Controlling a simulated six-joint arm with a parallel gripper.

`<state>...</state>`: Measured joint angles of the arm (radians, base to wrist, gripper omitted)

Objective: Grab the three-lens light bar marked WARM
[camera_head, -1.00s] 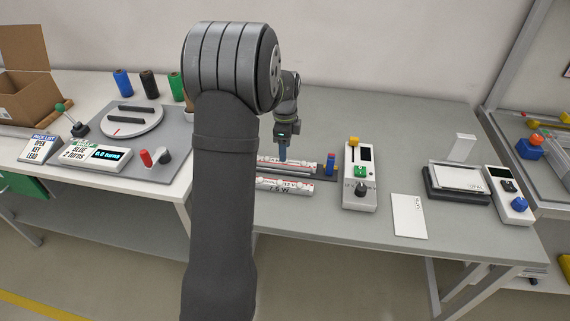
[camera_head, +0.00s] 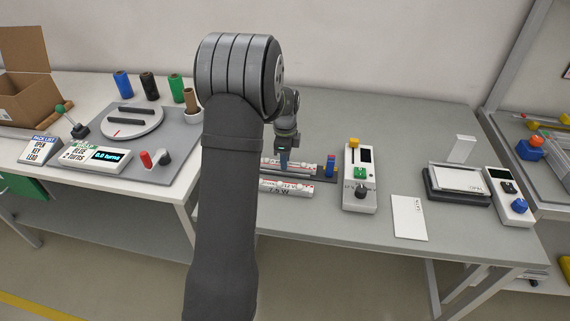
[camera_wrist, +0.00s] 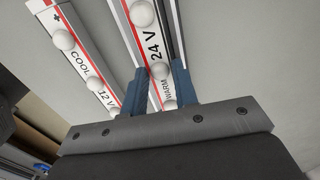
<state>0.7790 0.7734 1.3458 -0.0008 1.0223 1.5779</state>
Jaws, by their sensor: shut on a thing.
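The light bar marked WARM (camera_wrist: 152,50) also reads 24 V and shows three white lenses on a white face with red edges in the wrist view. My gripper (camera_wrist: 160,92) is shut on it, one blue finger on each side. In the head view my gripper (camera_head: 283,160) is low over the bench at the bars, and the held bar's label is too small to tell. A second bar marked COOL and 12 V (camera_wrist: 82,68) lies beside it on the left in the wrist view, apart from the fingers. My arm hides the bars' left ends in the head view.
A white card (camera_head: 409,218) lies farther right, before a dark scale-like device (camera_head: 457,185). A turntable panel (camera_head: 165,158) is at left. Bare grey bench lies behind the bars.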

